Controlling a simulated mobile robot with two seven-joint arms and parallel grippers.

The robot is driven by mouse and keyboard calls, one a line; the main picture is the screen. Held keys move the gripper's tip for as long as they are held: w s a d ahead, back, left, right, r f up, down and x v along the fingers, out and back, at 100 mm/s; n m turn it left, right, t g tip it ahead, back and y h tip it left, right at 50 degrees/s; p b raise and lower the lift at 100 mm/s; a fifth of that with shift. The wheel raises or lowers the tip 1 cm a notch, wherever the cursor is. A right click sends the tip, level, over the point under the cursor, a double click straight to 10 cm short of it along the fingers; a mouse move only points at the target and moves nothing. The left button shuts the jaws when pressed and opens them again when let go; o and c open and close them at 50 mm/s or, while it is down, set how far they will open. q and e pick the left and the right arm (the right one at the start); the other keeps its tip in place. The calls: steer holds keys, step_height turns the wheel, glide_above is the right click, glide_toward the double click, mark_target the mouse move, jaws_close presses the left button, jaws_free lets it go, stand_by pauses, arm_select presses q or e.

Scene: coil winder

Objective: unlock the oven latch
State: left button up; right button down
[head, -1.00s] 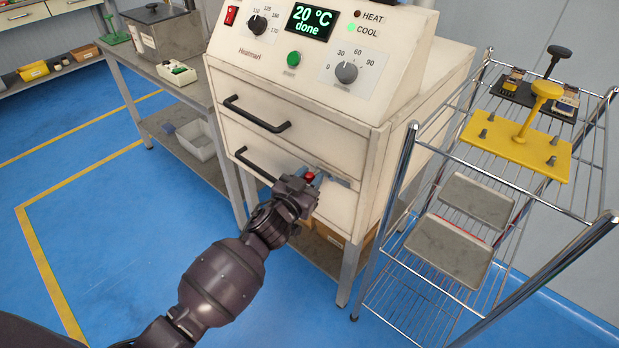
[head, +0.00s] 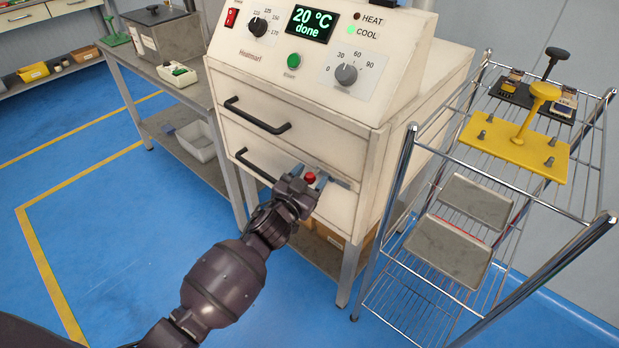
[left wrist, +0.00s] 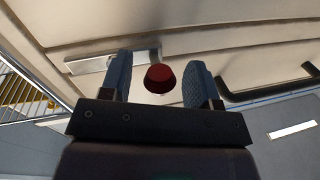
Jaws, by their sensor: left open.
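The cream oven (head: 300,140) stands in the middle of the head view; its display reads 20 °C done and the COOL light is green. The latch shows as a red knob (head: 310,178) on the lower front, beside a grey metal plate (head: 335,176). My left gripper (head: 308,183) is at the latch. In the left wrist view the red knob (left wrist: 160,78) lies between the two open fingers (left wrist: 160,88), with a gap visible on each side. The knob's base is partly hidden in the head view. My right gripper is not in view.
Two black handles, an upper one (head: 256,116) and a lower one (head: 255,165), stick out of the oven front. A wire rack (head: 400,240) with trays and a yellow plate (head: 515,150) stands close on the right. A grey bench (head: 150,80) stands left.

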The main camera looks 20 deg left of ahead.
arm_select(q)
steer(key=shift+s, duration=0.6)
steer(key=s+a+p, duration=0.1)
steer(key=s, duration=0.8)
steer(key=shift+s+a+p, duration=0.3)
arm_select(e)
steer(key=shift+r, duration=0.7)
arm_select(q)
steer(key=shift+f, duration=0.15)
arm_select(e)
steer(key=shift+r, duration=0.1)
arm_select(q)
steer(key=s+a+f+n+g+y+p, duration=0.1)
steer(key=s+a+g+p, duration=0.1)
steer(key=s, duration=0.7)
steer(key=s+a+f+n+g+y+p, duration=0.1)
steer(key=s+f+g+p, duration=0.1)
steer(key=s, duration=0.7)
steer(key=s+a+f+n+g+p, duration=0.1)
steer(key=s+a+f+g+p, duration=0.1)
steer(key=s, duration=0.7)
steer(key=shift+a+g+y, duration=0.3)
steer(key=shift+g+y, duration=0.1)
steer(key=shift+g, duration=0.1)
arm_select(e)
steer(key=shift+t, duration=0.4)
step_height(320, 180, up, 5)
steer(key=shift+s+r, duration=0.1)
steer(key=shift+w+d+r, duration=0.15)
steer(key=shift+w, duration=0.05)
